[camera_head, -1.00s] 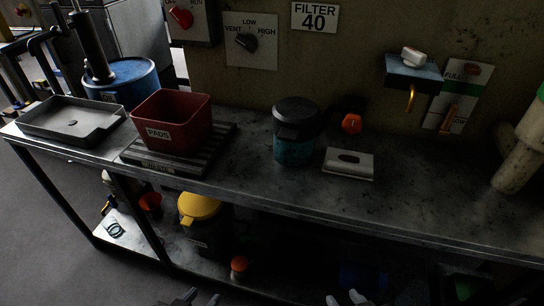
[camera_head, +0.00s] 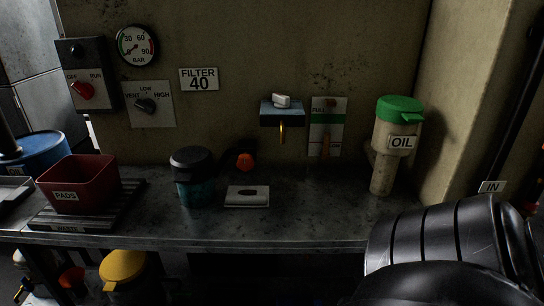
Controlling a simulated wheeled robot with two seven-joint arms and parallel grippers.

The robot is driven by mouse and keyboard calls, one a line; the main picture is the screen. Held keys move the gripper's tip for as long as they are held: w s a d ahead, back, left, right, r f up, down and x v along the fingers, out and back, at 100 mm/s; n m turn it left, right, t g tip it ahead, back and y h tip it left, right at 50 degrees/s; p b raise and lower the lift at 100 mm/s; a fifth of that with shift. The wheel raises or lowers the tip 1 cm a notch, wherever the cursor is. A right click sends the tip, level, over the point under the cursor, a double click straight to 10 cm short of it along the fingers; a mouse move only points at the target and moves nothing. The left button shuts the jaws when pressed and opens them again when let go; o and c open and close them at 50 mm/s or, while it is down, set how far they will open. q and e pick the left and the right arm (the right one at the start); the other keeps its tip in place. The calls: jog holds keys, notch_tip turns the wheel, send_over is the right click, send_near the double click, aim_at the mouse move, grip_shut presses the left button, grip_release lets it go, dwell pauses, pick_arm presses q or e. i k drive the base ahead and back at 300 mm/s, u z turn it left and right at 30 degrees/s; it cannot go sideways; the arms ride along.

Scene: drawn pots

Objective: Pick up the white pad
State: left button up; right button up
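A small white pad-like piece (camera_head: 281,100) lies on top of the blue wall shelf (camera_head: 281,121) in the head view. A flat, pale rectangular holder (camera_head: 247,200) with a dark oval opening and a bit of white in it lies on the bench. The red bin (camera_head: 93,182) labelled PADS stands on a dark ribbed tray at the left of the bench. Neither gripper shows in the view, so I cannot see their fingers.
The bench (camera_head: 310,215) is clear right of the holder. The green-lidded OIL container (camera_head: 396,137) is farther right. A large black ribbed shape hides the lower right.

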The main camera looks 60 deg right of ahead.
aim_at(237, 196)
jog(key=z, duration=2.5)
jog(key=i, duration=0.15)
jog(key=u, duration=1.65)
